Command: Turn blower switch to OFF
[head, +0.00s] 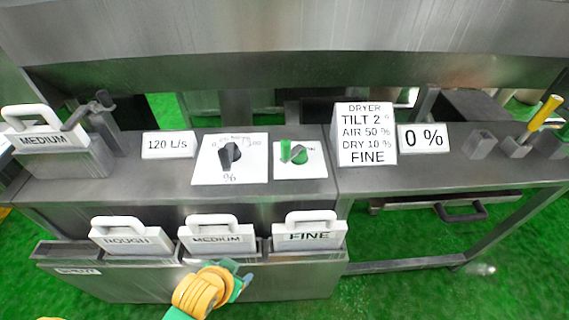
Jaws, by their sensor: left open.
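A white plate on the steel counter carries a green switch (296,153), the likely blower switch; its small markings are too small to read. Left of it, a black dial (230,154) sits on a white plate marked with a percent scale. My left gripper (239,280), teal with a yellow wrist, is low in the picture, in front of the rack of labelled plates. It is open, holds nothing, and is well apart from the switch. My right gripper is not in view.
A rack (150,282) holds handled plates, among them MEDIUM (218,240) and FINE (310,236), at the counter's front. A DRYER sign (366,135), a 0 % sign (423,138) and a 120 L/s sign (168,145) stand on the counter (150,183). A yellow-handled tool (543,112) stands at right.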

